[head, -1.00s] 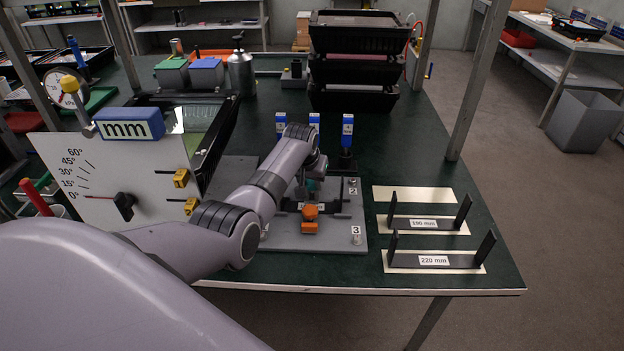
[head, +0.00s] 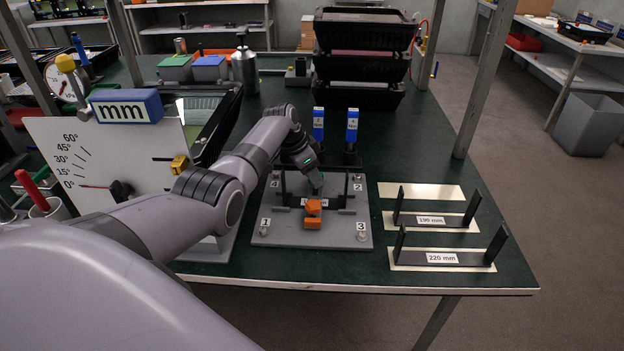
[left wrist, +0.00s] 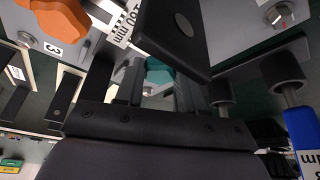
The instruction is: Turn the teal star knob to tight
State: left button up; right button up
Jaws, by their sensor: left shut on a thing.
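The teal star knob (left wrist: 158,72) shows between the two fingers of my left gripper in the left wrist view, partly hidden by the fingers and a dark bracket. My left gripper (left wrist: 156,88) is shut on it. In the head view my left gripper (head: 316,187) reaches down, tilted, over the grey fixture plate (head: 285,236) with numbered corners. The knob is mostly hidden by the gripper there. My right gripper is in neither view.
An orange knob (head: 313,208) sits just in front of the gripper. Dark uprights and a bar stand around it. Blue-labelled tools (head: 352,125) stand behind. Brackets marked 190 mm (head: 456,221) and 220 mm (head: 468,258) lie to the right. A white dial board (head: 75,150) stands left.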

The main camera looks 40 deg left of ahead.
pick_arm(q)
jog(key=shift+m, duration=0.4)
jog(key=o, duration=1)
jog(key=shift+o, duration=0.2)
jog(key=shift+s+a+r, duration=0.1)
jog(key=shift+a+r, duration=0.05)
jog(key=shift+r, duration=0.3)
jog(key=p+v, duration=0.1)
jog(key=v, duration=0.5)
jog(key=shift+a+r, duration=0.1)
